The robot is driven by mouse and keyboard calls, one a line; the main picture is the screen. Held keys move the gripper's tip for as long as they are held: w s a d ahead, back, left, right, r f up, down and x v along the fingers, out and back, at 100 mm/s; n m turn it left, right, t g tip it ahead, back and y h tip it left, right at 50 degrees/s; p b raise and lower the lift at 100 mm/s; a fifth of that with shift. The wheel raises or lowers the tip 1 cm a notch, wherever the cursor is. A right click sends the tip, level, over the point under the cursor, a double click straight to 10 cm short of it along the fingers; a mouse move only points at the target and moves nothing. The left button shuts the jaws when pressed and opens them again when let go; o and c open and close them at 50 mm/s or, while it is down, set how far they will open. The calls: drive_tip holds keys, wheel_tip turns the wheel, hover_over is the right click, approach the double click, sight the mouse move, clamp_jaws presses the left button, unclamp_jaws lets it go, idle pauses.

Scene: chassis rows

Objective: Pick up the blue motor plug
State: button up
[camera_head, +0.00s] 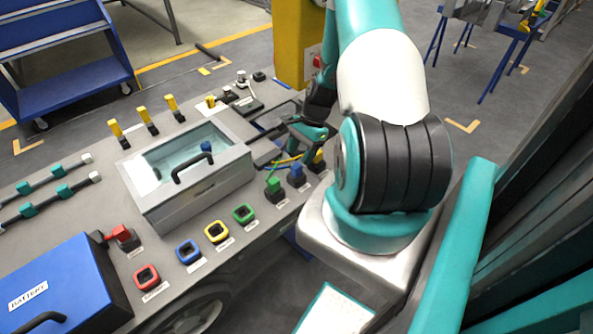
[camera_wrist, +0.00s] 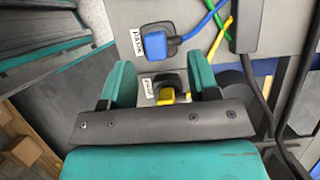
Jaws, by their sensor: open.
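A blue plug (camera_head: 297,174) sits in a dark socket near the right edge of the grey chassis deck. In the wrist view the blue plug (camera_wrist: 156,45) has a blue cable running to the upper right and lies just beyond my fingertips. My gripper (camera_wrist: 163,78) is open, with one teal finger on each side of a yellow plug (camera_wrist: 168,94). The fingers appear apart from the blue plug. In the head view my gripper (camera_head: 308,130) is over the right side of the deck, partly hidden by my arm. The small labels are hard to read.
A green plug (camera_head: 273,186) stands left of the blue one, and the yellow plug (camera_head: 318,158) right of it. Loose cables (camera_head: 285,158) lie close by. A glass-lidded box (camera_head: 205,190) with a black handle is left. Colored square sockets (camera_head: 188,250) line the front edge.

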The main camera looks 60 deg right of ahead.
sight(296, 165)
drive_tip(key=x, duration=0.4)
drive_tip(key=shift+s+a+f+p, duration=0.2)
drive_tip(key=shift+a+f+p, duration=0.1)
drive_tip(key=shift+p, duration=0.1)
drive_tip(key=c, duration=1)
drive_tip(key=shift+r, duration=0.15)
